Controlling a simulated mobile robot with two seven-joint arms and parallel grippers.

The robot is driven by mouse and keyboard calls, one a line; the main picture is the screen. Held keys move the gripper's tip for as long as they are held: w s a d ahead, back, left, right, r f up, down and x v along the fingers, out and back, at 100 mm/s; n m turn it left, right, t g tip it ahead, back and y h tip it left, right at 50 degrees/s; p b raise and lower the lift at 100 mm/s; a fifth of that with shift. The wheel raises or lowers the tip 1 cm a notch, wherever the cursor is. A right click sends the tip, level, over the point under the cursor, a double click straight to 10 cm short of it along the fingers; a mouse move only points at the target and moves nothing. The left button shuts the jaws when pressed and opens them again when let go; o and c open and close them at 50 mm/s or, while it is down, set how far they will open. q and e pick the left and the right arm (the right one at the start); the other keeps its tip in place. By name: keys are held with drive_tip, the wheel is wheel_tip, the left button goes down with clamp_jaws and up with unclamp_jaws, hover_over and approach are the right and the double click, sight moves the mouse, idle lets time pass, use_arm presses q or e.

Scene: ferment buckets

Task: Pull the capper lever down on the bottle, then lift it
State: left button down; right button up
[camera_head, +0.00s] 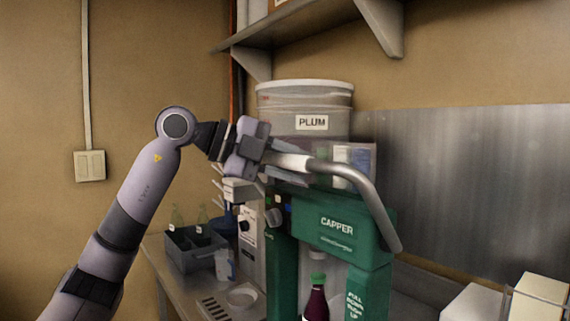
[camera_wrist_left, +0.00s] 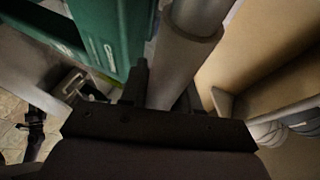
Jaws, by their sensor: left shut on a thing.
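The green capper (camera_head: 337,228) stands on the counter, with a bent grey lever (camera_head: 370,190) rising from its right side and running over its top to the left. My left gripper (camera_head: 289,163) is shut on the lever's pale end, which is at about the height of the bucket's lower part. A dark red bottle with a green cap (camera_head: 317,298) stands upright inside the capper's opening; its lower part is cut off. In the left wrist view the lever (camera_wrist_left: 183,55) runs between my fingers, beside the green capper body (camera_wrist_left: 110,35). My right gripper is not in view.
A white bucket marked PLUM (camera_head: 305,105) stands behind the capper, under a wall shelf (camera_head: 300,28). A dark crate (camera_head: 192,249) with bottles sits on the counter at the left. White boxes (camera_head: 538,296) are at the lower right.

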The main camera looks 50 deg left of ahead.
use_arm(q)
drive_tip(key=shift+w+r+g+p, duration=0.25)
drive_tip(key=shift+w+g+p, duration=0.15)
drive_tip(key=shift+w, duration=0.05)
idle(1.8)
drive_tip(key=c, duration=0.9)
unclamp_jaws()
drive_tip(key=v, duration=0.7)
drive_tip(key=shift+b, duration=0.3)
